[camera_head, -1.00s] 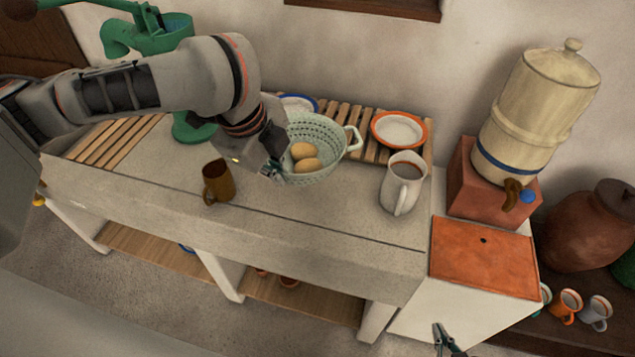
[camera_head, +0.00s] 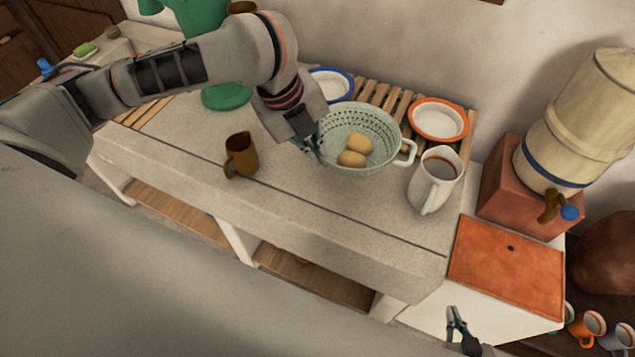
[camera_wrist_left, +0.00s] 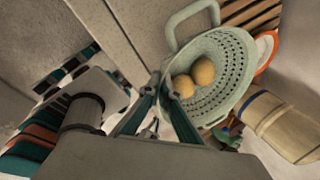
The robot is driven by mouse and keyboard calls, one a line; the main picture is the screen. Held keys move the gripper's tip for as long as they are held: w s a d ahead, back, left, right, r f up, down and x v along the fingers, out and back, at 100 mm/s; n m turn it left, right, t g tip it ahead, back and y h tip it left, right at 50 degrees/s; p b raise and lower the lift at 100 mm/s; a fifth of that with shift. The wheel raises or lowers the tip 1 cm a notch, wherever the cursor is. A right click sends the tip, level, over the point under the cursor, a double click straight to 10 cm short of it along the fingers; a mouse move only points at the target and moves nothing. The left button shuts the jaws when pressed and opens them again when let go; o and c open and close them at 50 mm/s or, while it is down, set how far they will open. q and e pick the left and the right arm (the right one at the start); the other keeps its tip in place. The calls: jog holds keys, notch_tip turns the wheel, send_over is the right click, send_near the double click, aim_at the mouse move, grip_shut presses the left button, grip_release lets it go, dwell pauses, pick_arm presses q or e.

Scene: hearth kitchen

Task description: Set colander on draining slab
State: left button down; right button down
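The colander (camera_head: 372,166) is pale green and perforated, with two brown eggs inside. It is over the grey stone slab (camera_head: 290,205), in front of wooden slats; I cannot tell whether it touches the stone. One handle points right towards the jug. My left gripper (camera_head: 311,147) is at the colander's left rim. In the left wrist view, its fingertips (camera_wrist_left: 162,88) are close together beside the colander (camera_wrist_left: 240,65); whether the rim is pinched is unclear. My right gripper (camera_head: 457,312) looks open and empty, low in front of the white cabinet.
A white jug (camera_head: 432,185) with dark liquid stands close right of the colander. A brown mug (camera_head: 241,158) is to the left. An orange-rimmed dish (camera_head: 438,105) and blue-rimmed dish (camera_head: 346,85) are behind. Bare stone lies in front, between mug and jug.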

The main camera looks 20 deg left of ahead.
pick_arm(q)
jog(key=shift+f, duration=5.7)
jog(key=shift+f, duration=0.15)
jog(key=c, duration=2.3)
grip_release()
jog(key=shift+v, duration=6.15)
